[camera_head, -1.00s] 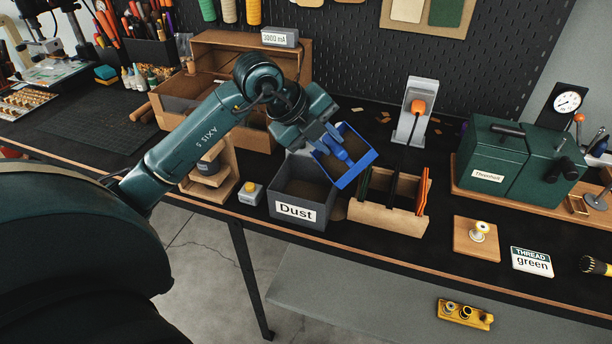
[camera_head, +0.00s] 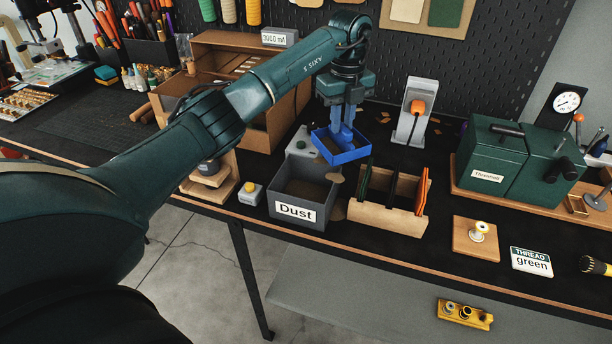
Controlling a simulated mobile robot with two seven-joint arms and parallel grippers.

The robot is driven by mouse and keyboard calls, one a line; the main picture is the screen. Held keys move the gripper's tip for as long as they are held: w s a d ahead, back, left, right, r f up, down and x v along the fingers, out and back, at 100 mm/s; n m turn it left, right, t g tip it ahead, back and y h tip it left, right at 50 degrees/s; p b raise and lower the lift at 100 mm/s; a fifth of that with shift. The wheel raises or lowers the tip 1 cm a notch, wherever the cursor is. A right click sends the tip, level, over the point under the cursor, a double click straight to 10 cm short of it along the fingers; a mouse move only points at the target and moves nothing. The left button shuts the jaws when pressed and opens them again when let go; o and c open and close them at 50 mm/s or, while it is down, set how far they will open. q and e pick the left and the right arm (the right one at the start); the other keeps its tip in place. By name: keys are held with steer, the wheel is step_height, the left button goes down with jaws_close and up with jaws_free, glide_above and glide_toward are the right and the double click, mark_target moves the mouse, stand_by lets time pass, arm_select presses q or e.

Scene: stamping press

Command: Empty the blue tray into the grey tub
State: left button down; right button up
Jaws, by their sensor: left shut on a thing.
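The blue tray (camera_head: 350,156) is roughly level behind and to the right of the grey tub, above or at the bench; I cannot tell whether it touches anything below. Brown material shows in its left part. My left gripper (camera_head: 342,137) is shut on the tray from above, with blue fingers at its middle. The grey tub (camera_head: 285,211) has a white "Dust" label and stands near the bench's front edge, with brown material inside. My right gripper is not in view.
A wooden rack (camera_head: 380,217) with upright coloured sheets stands right of the tub. A grey stand with an orange part (camera_head: 415,112) is behind it. A wooden cabinet (camera_head: 207,50) is behind left. A small yellow-button box (camera_head: 250,193) sits left of the tub.

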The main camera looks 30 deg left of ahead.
mark_target(342, 125)
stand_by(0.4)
arm_select(q)
steer(key=shift+r, duration=2.5)
